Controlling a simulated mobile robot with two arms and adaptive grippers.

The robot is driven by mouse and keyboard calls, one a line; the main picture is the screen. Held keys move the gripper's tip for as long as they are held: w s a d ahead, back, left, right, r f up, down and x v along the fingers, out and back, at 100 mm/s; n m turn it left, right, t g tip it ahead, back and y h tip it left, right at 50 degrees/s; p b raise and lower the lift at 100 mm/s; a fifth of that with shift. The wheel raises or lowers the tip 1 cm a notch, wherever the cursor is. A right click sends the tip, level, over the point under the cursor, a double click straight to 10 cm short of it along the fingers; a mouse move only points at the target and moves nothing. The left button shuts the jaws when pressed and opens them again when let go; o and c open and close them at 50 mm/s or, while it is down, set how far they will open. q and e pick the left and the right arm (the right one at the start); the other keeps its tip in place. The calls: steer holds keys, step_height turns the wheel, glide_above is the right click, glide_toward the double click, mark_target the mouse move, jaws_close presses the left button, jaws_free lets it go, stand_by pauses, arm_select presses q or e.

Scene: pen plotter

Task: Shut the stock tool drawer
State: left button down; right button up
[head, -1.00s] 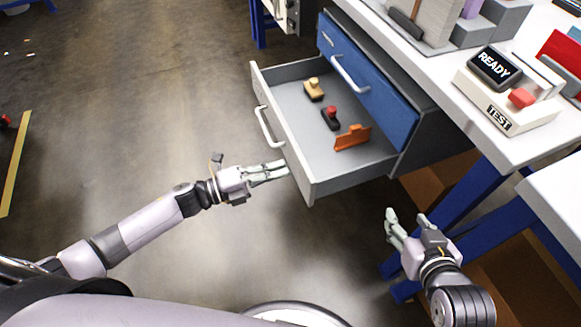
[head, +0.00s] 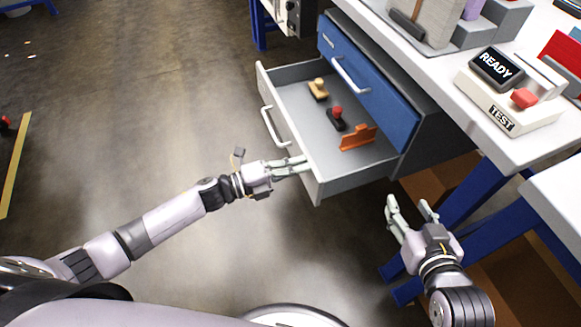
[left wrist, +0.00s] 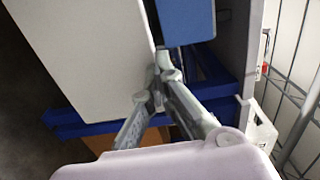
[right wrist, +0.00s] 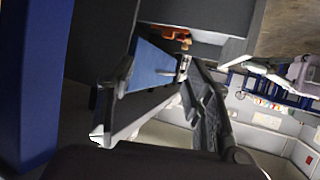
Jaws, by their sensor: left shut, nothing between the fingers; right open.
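The grey stock tool drawer (head: 290,150) stands pulled out below a closed blue drawer (head: 365,85) in the head view. It has a white bar handle (head: 268,127) on its front and holds a tan-handled tool (head: 318,89), a red-knobbed tool (head: 336,117) and an orange bracket (head: 357,138). My left gripper (head: 305,166) is shut and empty, its fingertips at the drawer front, to the right of the handle. In the left wrist view its fingers (left wrist: 158,95) meet beside the pale front panel (left wrist: 90,50). My right gripper (head: 408,208) is open and empty, to the right of the drawer.
The workbench top (head: 540,145) carries a READY/TEST box (head: 508,95) and grey blocks. Blue bench legs (head: 465,195) stand close behind my right gripper. The floor (head: 150,120) left of the drawer is clear.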

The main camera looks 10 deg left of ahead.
arm_select(q)
steer(key=b+x, duration=0.3)
steer(key=x, duration=1.6)
arm_select(e)
step_height(320, 180, up, 15)
steer(key=w+a+t+y, duration=0.1)
steer(key=a+t+y, duration=0.1)
steer(key=t, duration=0.7)
steer(key=shift+w+a+r+y, duration=0.15)
steer(key=shift+w+a+y, duration=0.1)
steer(key=shift+y, duration=0.35)
arm_select(q)
steer(key=shift+w, duration=0.1)
